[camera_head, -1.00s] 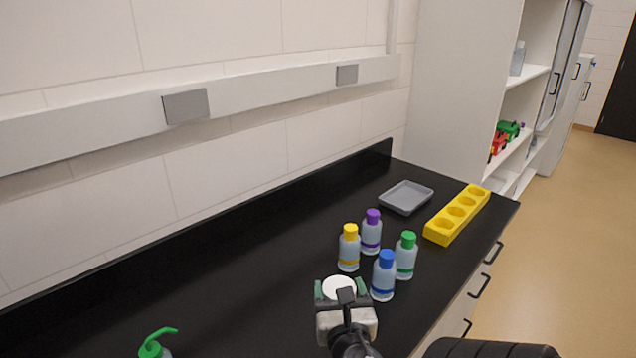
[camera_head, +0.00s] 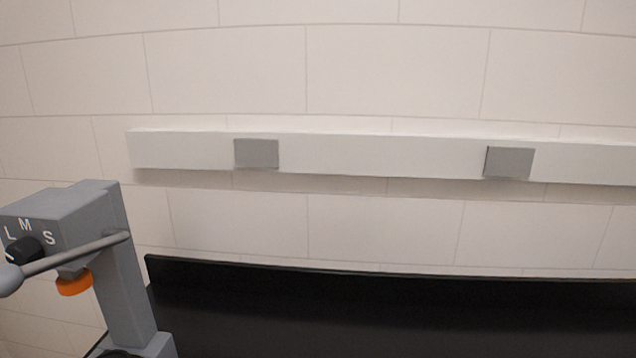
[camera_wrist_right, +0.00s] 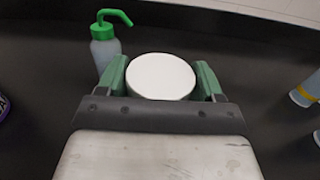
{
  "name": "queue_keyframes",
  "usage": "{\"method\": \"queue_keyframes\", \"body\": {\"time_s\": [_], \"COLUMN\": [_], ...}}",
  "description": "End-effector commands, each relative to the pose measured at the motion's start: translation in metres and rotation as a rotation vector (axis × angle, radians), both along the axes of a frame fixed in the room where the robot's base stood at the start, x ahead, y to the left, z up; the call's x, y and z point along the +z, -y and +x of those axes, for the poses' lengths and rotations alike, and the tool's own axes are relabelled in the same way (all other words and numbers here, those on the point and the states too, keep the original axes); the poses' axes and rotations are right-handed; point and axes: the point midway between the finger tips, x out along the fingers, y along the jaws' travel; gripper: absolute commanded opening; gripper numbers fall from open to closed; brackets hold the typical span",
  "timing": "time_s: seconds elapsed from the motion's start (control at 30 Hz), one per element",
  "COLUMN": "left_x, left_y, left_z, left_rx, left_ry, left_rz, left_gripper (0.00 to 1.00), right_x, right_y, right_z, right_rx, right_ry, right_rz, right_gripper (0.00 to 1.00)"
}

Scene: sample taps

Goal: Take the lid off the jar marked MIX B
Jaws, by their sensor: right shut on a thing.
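In the right wrist view, a round white lid (camera_wrist_right: 160,68) sits between the green fingertips of my right gripper (camera_wrist_right: 162,84). The gripper is shut on it, one finger on each side. I see it from above, so I cannot tell whether a jar is under the lid, and no MIX B marking shows. My left gripper is in neither view. The head view shows no gripper and no jar.
A grey device (camera_head: 110,255) with an L, M, S dial and a lever stands at the left of the head view. The black bench (camera_head: 400,315) beside it looks clear. A green-topped wash bottle (camera_wrist_right: 104,45) and a yellow-banded bottle (camera_wrist_right: 307,90) flank my right gripper.

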Motion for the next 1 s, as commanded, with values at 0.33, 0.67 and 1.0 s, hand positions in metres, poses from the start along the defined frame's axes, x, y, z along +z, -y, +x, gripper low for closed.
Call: {"method": "queue_keyframes", "body": {"time_s": [0.33,0.67,1.0], "left_x": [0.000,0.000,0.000], "left_y": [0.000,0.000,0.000], "left_z": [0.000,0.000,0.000], "left_rx": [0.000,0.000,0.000], "left_ry": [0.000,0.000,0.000], "left_rz": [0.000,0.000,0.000], "left_gripper": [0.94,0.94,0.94], "right_x": [-0.004,0.001,0.005], "right_y": [-0.028,-0.065,-0.133], "right_z": [-0.002,0.016,0.045], "right_rx": [0.097,0.274,0.590], "right_ry": [0.005,0.010,0.008], "right_rz": [0.000,-0.004,-0.005], "right_gripper": [0.24,0.24,0.24]}}
